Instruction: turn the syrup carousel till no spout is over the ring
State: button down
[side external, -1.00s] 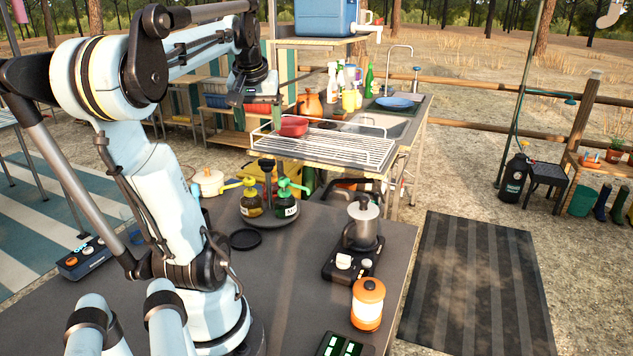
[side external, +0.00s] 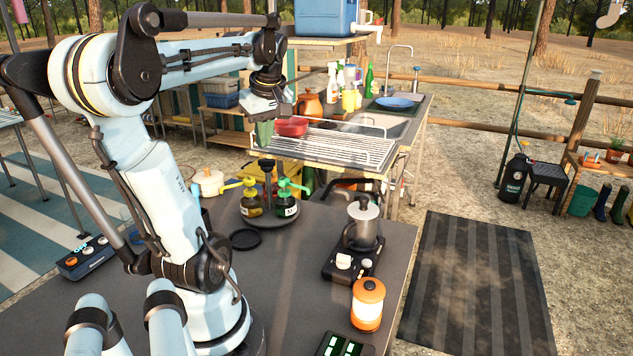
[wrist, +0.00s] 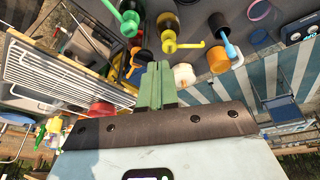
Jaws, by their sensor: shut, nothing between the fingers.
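The syrup carousel (side external: 270,221) is a round grey tray with a dark centre post on the table. It holds a bottle with a yellow spout (side external: 232,184) pointing left and a bottle with a green spout (side external: 299,187) pointing right. A flat black ring (side external: 245,239) lies on the table at its front left; no spout appears above it in the side view. My gripper (side external: 264,133) is above and behind the carousel, apart from it. Its green fingers (wrist: 156,87) are together and empty in the wrist view, where the yellow spout (wrist: 185,46) and green spout (wrist: 129,20) show beyond them.
A wire rack (side external: 340,149) with a red bowl (side external: 291,126) stands behind the carousel. A coffee pot (side external: 362,222) on a black base and an orange lantern (side external: 367,304) stand to the right. A white pot (side external: 208,182) is at the left.

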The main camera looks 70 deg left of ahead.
jog(key=d+f+n+g+y, duration=0.1)
jog(key=d+f+n+g, duration=0.25)
jog(key=n, duration=1.15)
jog(key=s+a+f, duration=0.5)
jog(key=a+f, duration=0.2)
jog(key=f, duration=0.1)
jog(key=shift+s+a+f+g, duration=0.15)
jog(key=shift+a+f+g, duration=0.1)
jog(key=shift+f+g, duration=0.1)
jog(key=shift+a, duration=0.1)
jog(key=shift+s+a, duration=0.25)
jog(key=shift+a, duration=0.5)
jog(key=shift+s+a, duration=0.2)
jog(key=shift+a, duration=0.5)
jog(key=shift+d+r, duration=0.1)
